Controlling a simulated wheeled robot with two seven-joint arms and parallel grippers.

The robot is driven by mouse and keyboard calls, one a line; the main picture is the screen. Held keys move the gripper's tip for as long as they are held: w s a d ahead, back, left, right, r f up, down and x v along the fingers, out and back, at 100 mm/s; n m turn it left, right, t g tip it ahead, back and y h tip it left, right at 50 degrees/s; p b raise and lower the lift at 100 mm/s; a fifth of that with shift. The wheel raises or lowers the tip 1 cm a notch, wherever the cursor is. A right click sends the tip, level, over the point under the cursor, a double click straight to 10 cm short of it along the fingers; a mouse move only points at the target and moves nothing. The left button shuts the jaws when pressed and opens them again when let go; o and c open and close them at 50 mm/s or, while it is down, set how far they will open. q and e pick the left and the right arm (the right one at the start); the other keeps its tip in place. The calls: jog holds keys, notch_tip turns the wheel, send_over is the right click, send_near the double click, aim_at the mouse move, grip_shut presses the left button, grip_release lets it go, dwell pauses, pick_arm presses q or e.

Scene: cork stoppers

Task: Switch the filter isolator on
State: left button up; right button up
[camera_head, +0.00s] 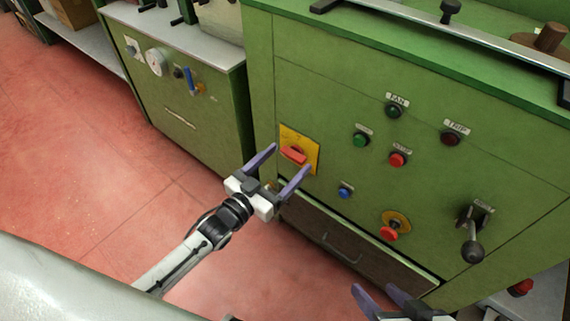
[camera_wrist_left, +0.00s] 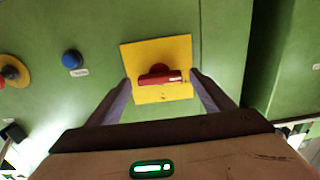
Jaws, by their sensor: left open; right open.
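The isolator is a red rotary handle (camera_head: 294,154) on a yellow square plate (camera_head: 312,158), on the front of the green cabinet. In the left wrist view the red handle (camera_wrist_left: 160,76) lies roughly crosswise on the yellow plate (camera_wrist_left: 158,50). Its label cannot be read. My left gripper (camera_head: 284,160) is open in front of the plate, its two purple fingers on either side of the handle and apart from it. In the left wrist view the fingers (camera_wrist_left: 160,84) frame the plate. My right gripper (camera_head: 376,291) is open and empty at the bottom edge of the head view.
Nearby on the panel are a blue button (camera_head: 345,191), a green button (camera_head: 361,139), a red button (camera_head: 397,159), a red mushroom button (camera_head: 389,233) on a yellow disc and a black lever (camera_head: 472,248). A lower green cabinet (camera_head: 205,125) stands at left. The red floor is clear.

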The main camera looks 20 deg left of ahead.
pick_arm(q)
jog(key=shift+w, duration=0.1)
jog(key=c, duration=1)
jog(key=shift+c, duration=0.2)
